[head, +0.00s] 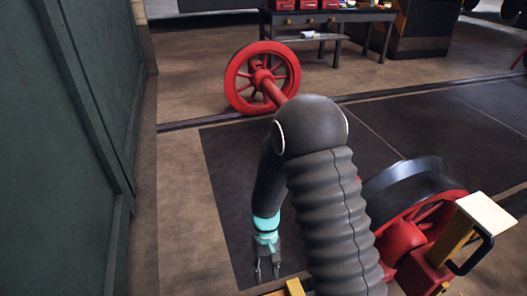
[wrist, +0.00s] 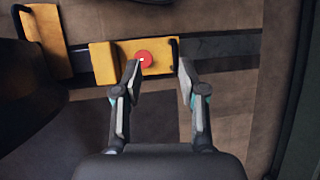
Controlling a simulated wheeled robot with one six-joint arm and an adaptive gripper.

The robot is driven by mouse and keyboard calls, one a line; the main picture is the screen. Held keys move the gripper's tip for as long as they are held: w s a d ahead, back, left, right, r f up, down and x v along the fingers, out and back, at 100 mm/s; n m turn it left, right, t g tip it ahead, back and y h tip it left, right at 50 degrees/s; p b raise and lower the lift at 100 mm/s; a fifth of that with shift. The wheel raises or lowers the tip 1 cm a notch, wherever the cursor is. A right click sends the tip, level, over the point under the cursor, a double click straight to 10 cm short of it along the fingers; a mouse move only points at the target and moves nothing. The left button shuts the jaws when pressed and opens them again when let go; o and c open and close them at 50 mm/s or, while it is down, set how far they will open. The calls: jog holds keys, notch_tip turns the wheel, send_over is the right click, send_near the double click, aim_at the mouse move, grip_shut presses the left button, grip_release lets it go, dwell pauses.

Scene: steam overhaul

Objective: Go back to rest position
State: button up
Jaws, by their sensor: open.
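My gripper (head: 267,274) is at the lower middle of the head view, pointing down, with my dark arm rising behind and to the right of it. In the wrist view my gripper (wrist: 158,72) shows two parted fingers with nothing between them. Beyond the fingertips is a yellow block (wrist: 105,62) with a round red knob (wrist: 144,58) and a dark handle on its right end. The fingertips look close to the block in the picture; I cannot tell whether they touch it.
A red spoked wheel (head: 241,80) on an axle stands ahead. A red wheeled assembly (head: 402,240) with a yellow post (head: 452,240) is at right. A green wall (head: 85,150) runs along the left. A bench (head: 333,17) stands at the back. Bare floor (head: 180,190) lies left of my gripper.

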jog(key=s+d+r+m+t, duration=0.1)
jog(key=s+d+r+t, duration=0.2)
jog(key=r, duration=0.9)
jog(key=s+d+r+m+t+p, duration=0.1)
jog(key=s+d+r+t, duration=0.3)
jog(key=d+r, duration=0.3)
jog(key=s+d+r+m+t+p, duration=0.1)
jog(key=s+d+r+t, duration=0.2)
jog(key=r, duration=1.4)
jog(key=shift+s+d+r+t, duration=0.4)
jog(key=shift+s+d, duration=0.1)
jog(key=shift+d, duration=0.45)
